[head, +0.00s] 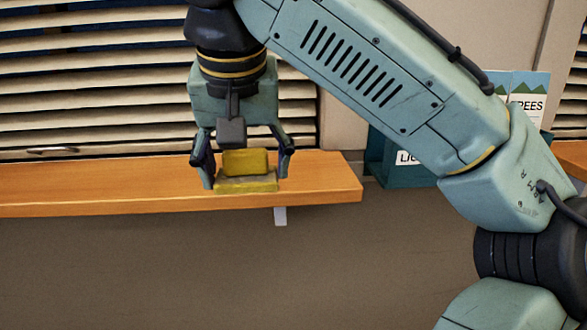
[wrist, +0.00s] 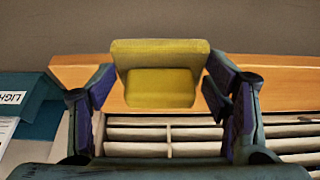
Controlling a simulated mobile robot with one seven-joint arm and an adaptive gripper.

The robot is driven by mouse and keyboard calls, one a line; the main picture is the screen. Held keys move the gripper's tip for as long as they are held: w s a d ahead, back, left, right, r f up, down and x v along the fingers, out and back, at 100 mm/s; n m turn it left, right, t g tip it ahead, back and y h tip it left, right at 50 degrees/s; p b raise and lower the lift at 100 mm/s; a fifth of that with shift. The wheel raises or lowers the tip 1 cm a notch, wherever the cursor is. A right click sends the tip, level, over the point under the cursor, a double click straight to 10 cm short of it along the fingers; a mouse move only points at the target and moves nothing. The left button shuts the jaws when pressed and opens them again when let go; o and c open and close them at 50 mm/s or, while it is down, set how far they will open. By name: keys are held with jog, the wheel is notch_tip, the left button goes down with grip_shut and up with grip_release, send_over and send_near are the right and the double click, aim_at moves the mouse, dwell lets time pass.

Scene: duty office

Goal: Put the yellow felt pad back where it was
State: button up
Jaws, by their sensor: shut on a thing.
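The yellow felt pad (head: 248,185) is a stepped block, with a wide flat lower part and a narrower raised part above it. It is between the fingers of my gripper (head: 245,172), which is shut on it and points down. In the wrist view the pad (wrist: 160,88) sits between the two dark fingers, roughly level. In the head view the pad overlaps the front part of the wooden shelf (head: 325,180). I cannot tell whether its underside touches the shelf or is above it.
Slatted blinds (head: 90,100) stand behind the shelf. A teal leaflet holder (head: 380,160) with leaflets is beyond the shelf's right end, partly behind my arm. The visible shelf top is bare on both sides of the pad. A pale bracket (head: 280,216) shows below the shelf.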

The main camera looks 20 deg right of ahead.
jog(key=w+d+p, duration=0.1)
jog(key=w+d, duration=0.2)
jog(key=w+d+f+p, duration=0.1)
jog(key=w+d, duration=0.2)
jog(key=w, duration=0.1)
jog(key=w+d+p, duration=0.1)
jog(key=w+d, duration=0.2)
jog(key=w, duration=0.1)
jog(key=shift+w+d+f, duration=0.1)
jog(key=shift+d+f, duration=0.05)
jog(key=shift+w+d, duration=0.35)
jog(key=shift+w, duration=0.05)
notch_tip(320, 180, down, 3)
jog(key=shift+s+f+p, duration=0.1)
jog(key=shift+p, duration=0.3)
jog(key=shift+a+f, duration=0.1)
jog(key=shift+f, duration=0.15)
jog(key=shift+f, duration=0.15)
jog(key=o, duration=1.1)
jog(key=v, duration=1.2)
